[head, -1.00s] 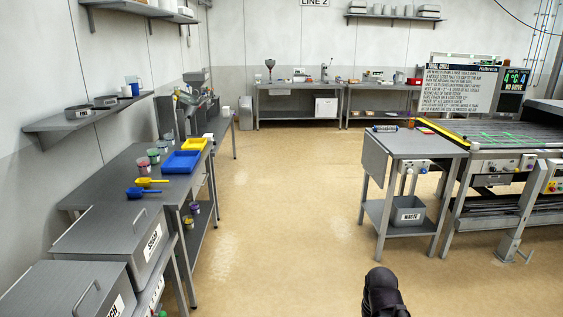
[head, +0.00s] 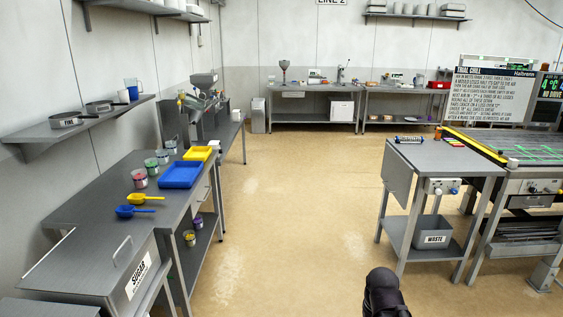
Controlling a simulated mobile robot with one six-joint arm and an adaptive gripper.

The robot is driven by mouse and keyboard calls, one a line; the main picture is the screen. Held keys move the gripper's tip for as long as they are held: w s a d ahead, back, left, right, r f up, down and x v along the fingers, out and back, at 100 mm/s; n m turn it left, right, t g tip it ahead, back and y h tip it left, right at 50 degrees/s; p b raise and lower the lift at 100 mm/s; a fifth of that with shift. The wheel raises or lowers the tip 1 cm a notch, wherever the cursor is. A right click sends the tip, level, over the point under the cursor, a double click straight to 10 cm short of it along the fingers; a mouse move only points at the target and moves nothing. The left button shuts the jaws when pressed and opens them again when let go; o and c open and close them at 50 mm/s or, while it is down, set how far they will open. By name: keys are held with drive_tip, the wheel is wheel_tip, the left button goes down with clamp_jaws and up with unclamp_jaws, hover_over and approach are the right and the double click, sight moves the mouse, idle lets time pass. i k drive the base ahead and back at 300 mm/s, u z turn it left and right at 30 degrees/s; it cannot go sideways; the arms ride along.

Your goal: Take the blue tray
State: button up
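The blue tray (head: 180,175) lies flat on the grey steel bench on the left. It looks empty. It sits close in front of a yellow tray (head: 199,153); I cannot tell whether they touch. A dark rounded part of my own arm shows at the bottom of the head view, right of centre, far from the blue tray. My gripper's fingers do not show.
A yellow scoop (head: 146,198) and a blue scoop (head: 132,211) lie in front of the blue tray. Several small tubs stand behind and left of it. A steel table (head: 440,157) with a waste bin (head: 429,232) stands right. The floor between (head: 290,220) is clear.

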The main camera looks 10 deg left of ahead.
sight(181, 174)
drive_tip(key=u, duration=0.3)
drive_tip(key=i, duration=1.55)
drive_tip(key=u, duration=0.5)
drive_tip(key=i, duration=0.85)
drive_tip(key=u, duration=0.4)
drive_tip(key=i, duration=0.85)
drive_tip(key=u, duration=0.2)
